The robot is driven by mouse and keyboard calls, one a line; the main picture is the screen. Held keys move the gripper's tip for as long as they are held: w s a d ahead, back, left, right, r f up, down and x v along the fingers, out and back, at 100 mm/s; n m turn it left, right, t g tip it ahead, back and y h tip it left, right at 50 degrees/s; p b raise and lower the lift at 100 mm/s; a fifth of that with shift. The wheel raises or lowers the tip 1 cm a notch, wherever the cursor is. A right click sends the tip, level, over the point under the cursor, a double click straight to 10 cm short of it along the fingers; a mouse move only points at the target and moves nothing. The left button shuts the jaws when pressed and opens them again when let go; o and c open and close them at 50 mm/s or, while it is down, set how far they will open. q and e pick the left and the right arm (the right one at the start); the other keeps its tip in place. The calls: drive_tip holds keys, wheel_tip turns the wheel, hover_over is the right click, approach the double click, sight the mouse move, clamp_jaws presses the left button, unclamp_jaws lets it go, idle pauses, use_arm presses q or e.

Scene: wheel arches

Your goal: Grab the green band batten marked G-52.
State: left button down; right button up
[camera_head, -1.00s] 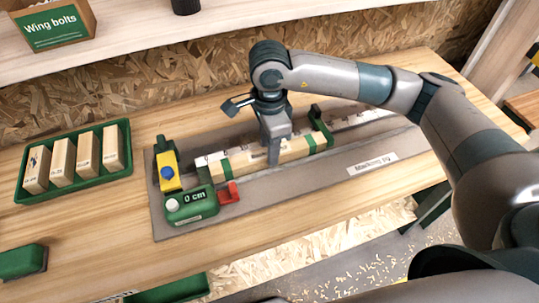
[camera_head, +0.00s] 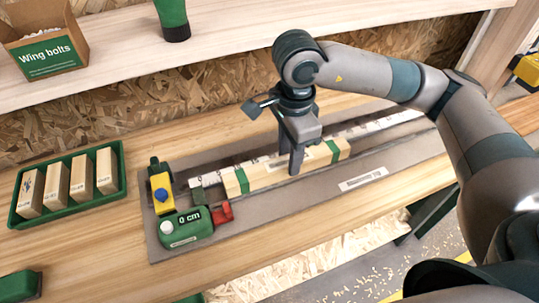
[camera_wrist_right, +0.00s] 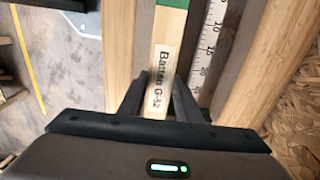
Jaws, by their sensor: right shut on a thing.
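The batten (camera_head: 265,175) is a long pale wooden bar with a green band near each end. Its label reads "Batten G-52" in the right wrist view (camera_wrist_right: 163,72). My right gripper (camera_head: 295,166) is shut on it near its middle, pointing down, with a finger on each side. The batten lies along the grey marking jig (camera_head: 362,178) and appears slightly raised above it. My left gripper is not in view.
A green "0 cm" unit (camera_head: 186,228), a red piece (camera_head: 222,212) and a yellow clamp with a blue knob (camera_head: 161,190) stand at the jig's left end. A green tray (camera_head: 68,215) holds several wooden blocks. A wing bolts box (camera_head: 45,45) and a green cup (camera_head: 172,18) stand on the shelf above.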

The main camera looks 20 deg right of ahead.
drive_tip(key=s+d+r, duration=0.3)
drive_tip(key=shift+s+d, duration=0.2)
drive_tip(key=shift+s, duration=0.05)
idle(0.5)
